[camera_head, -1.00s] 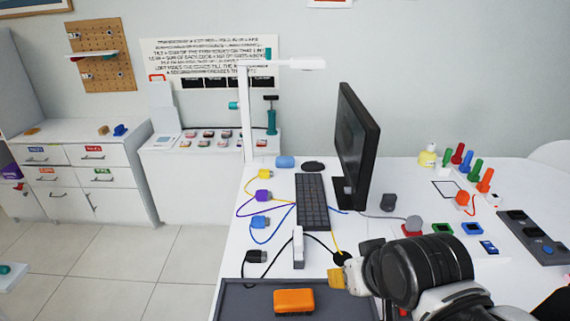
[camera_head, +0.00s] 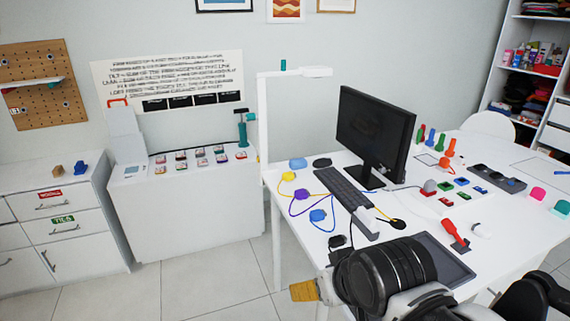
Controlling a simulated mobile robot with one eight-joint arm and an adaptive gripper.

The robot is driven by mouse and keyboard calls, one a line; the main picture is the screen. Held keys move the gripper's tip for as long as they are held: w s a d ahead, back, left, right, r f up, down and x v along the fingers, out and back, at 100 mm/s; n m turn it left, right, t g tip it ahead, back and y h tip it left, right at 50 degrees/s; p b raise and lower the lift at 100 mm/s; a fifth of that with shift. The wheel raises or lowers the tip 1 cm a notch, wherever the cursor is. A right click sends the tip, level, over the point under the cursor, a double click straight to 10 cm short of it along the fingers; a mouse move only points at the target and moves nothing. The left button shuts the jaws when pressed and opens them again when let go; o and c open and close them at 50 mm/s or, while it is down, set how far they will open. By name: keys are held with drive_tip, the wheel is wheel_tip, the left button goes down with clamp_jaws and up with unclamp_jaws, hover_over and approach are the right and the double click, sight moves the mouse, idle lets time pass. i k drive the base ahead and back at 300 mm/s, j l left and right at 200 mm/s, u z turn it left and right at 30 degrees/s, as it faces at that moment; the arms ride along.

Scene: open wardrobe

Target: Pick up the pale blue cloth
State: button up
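I cannot make out a pale blue cloth for sure. A small light blue rounded item (camera_head: 298,163) lies at the desk's back left corner, too small to tell if it is cloth. Folded fabrics (camera_head: 525,92) fill shelves of the open wardrobe (camera_head: 493,72) at the far right; none shows as clearly pale blue. My arm, a black ribbed section with a yellow end, crosses the bottom centre. A dark shape at the lower right may be my gripper (camera_head: 532,298); its fingers are not clear.
The white desk (camera_head: 405,210) carries a monitor (camera_head: 372,135), keyboard (camera_head: 345,187), cables, small coloured items and a grey tray (camera_head: 445,258). A white chair (camera_head: 490,127) stands behind it. White drawers (camera_head: 60,225) and a cabinet (camera_head: 195,205) line the left wall. Tiled floor (camera_head: 205,287) lies open between.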

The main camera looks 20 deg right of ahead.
sight(298, 163)
drive_tip(key=i+j+z, duration=0.25)
drive_tip(key=i+j, duration=0.4)
drive_tip(key=i, duration=0.2)
drive_tip(key=i+j+z, duration=0.25)
drive_tip(key=i+j, duration=0.55)
drive_tip(key=i, duration=0.45)
drive_tip(key=i+j+z, duration=0.1)
drive_tip(key=i, duration=0.4)
